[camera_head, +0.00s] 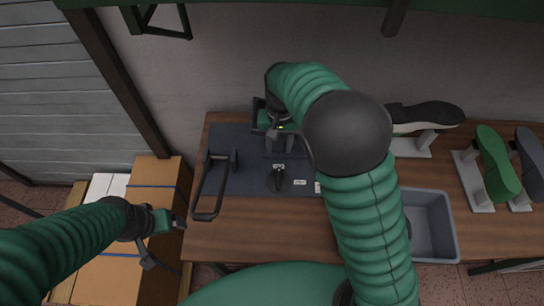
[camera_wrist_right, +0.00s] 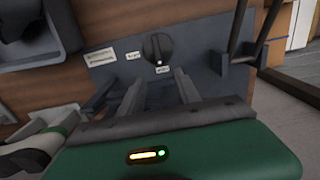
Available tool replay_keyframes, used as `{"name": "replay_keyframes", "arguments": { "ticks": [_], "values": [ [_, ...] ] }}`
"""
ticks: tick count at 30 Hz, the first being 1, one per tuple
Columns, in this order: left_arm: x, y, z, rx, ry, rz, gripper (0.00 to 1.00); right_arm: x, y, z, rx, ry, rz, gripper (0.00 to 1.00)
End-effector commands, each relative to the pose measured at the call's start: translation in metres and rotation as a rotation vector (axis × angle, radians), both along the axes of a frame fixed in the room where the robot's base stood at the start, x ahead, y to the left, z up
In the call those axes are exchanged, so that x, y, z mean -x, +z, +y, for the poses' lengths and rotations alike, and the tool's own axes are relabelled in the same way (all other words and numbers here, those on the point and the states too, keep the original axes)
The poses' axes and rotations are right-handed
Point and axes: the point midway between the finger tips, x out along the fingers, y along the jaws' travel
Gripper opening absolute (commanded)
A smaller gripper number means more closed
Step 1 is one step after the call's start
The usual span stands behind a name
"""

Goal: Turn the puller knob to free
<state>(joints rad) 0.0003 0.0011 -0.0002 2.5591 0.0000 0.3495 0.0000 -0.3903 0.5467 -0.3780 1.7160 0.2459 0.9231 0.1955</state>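The black puller knob (camera_head: 279,179) stands on the dark plate (camera_head: 245,178) on the bench. It also shows in the right wrist view (camera_wrist_right: 157,47). Its white mark faces a small label (camera_wrist_right: 160,71), whose text is too small to read. Two more labels (camera_wrist_right: 98,55) (camera_wrist_right: 132,55) lie to one side of the knob. My right gripper (camera_head: 282,150) is open and empty, behind the knob in the head view. In the right wrist view its spread fingers (camera_wrist_right: 159,76) point toward the knob, apart from it. My left gripper (camera_head: 164,240) is open and empty, left of the bench.
A dark lever handle (camera_head: 207,192) stands at the plate's left side. A grey bin (camera_head: 452,225), a black shoe last (camera_head: 430,114) and a green one (camera_head: 498,165) are on the right. Cardboard boxes (camera_head: 155,175) stand left of the bench.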

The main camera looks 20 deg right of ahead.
Motion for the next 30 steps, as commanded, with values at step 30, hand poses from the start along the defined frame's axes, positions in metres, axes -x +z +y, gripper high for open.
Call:
{"name": "replay_keyframes", "arguments": {
  "ticks": [30],
  "values": [
    [0.0,0.016,0.0,0.0,-0.001,0.0,0.88,0.001,-0.168,0.003,0.002,0.001,0.001,0.39]
  ]
}}
